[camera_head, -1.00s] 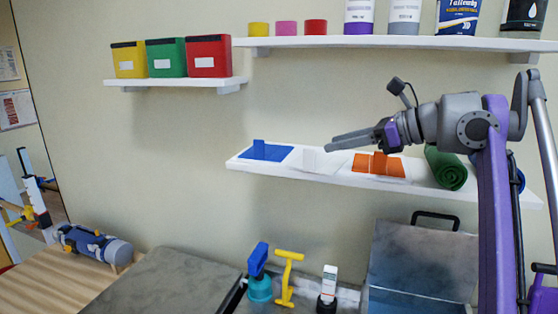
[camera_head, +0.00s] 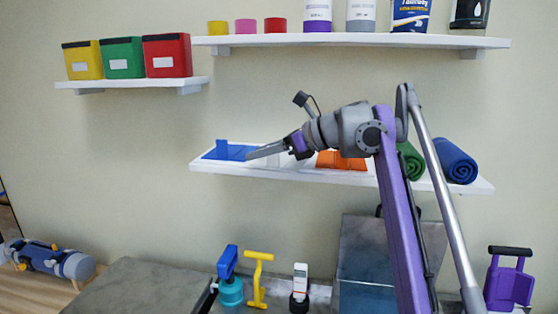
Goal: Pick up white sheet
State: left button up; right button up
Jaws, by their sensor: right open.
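The white sheet (camera_head: 284,163) lies on the lower wall shelf, between a blue folded sheet (camera_head: 230,151) and an orange one (camera_head: 342,161). My right gripper (camera_head: 252,154) comes in from the right, its fingers pointing left across the white sheet. It is open, with nothing seen between its fingers. The fingers and wrist hide part of the white sheet, and I cannot tell whether they touch it. My left gripper is not in view.
Green (camera_head: 411,160) and blue (camera_head: 456,161) rolls lie at the shelf's right. An upper shelf (camera_head: 350,41) holds tape rolls and bottles. Coloured bins (camera_head: 122,58) stand upper left. Below are a metal box (camera_head: 362,262), a yellow tool (camera_head: 257,280) and a purple handled item (camera_head: 509,283).

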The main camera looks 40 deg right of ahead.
grip_shut()
dwell(0.6)
